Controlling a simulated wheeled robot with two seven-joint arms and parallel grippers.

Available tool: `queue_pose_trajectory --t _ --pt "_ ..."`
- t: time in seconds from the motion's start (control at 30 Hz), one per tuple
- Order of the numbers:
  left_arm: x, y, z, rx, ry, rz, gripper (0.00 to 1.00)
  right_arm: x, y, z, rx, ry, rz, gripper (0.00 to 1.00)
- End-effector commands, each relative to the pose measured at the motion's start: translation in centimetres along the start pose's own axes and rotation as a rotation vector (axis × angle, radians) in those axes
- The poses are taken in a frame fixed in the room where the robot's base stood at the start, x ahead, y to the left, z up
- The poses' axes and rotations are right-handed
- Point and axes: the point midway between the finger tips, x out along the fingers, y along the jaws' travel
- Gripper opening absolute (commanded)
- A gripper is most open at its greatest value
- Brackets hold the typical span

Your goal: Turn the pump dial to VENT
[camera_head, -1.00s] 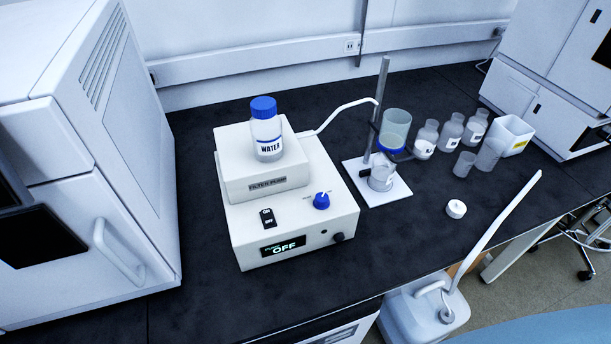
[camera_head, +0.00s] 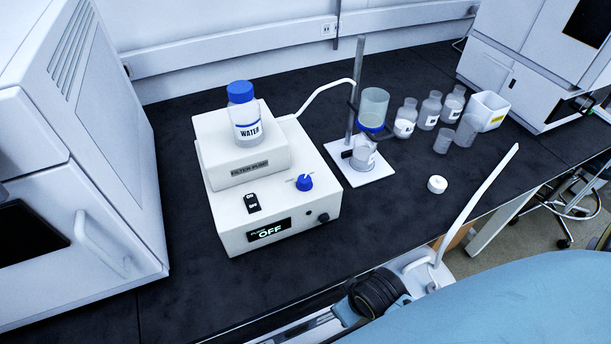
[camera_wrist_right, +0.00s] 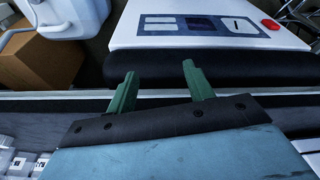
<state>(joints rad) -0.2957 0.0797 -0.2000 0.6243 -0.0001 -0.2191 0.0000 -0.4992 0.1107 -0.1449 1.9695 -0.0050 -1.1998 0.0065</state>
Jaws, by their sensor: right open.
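The white filter pump (camera_head: 275,205) stands on the black bench in the head view. Its blue dial (camera_head: 304,182) is on the top face near the right edge. A dark rocker switch (camera_head: 252,202) sits left of the dial, and the front display (camera_head: 269,230) reads OFF. A water bottle (camera_head: 247,120) with a blue cap stands on the pump's raised rear block. My right gripper (camera_wrist_right: 158,82) shows in the right wrist view with its two green fingers apart and nothing between them. It is away from the pump, which that view does not show. My left gripper is not in view.
A stand with a filter funnel (camera_head: 373,105) is right of the pump, joined by a white tube. Several bottles and beakers and a white bin (camera_head: 489,111) stand farther right. A white cap (camera_head: 437,184) lies near the front edge. Bench in front of the pump is clear.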

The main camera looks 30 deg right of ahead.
Motion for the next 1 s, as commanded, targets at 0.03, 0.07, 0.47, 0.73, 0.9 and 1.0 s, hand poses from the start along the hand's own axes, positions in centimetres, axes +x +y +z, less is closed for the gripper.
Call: queue_pose_trajectory --t 0.03,0.07,0.47,0.73,0.9,1.0 --pt "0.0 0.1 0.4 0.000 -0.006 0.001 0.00 -1.5 0.2 -1.1 0.002 0.026 0.007 0.52" --pt "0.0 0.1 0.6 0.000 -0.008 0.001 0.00 -2.4 0.3 -1.8 0.003 0.042 0.012 0.52" --pt "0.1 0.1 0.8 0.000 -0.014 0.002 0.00 -14.5 1.3 -23.3 0.053 0.827 0.133 0.52" --pt "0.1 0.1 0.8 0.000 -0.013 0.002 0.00 -27.4 -5.5 -35.2 -0.191 1.513 -0.089 0.52" --pt "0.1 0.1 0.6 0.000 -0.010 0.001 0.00 -33.5 -13.2 -36.1 -0.600 1.755 -0.400 0.52" --pt "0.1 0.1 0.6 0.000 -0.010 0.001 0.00 -34.1 -16.8 -34.6 -0.903 1.732 -0.582 0.52"
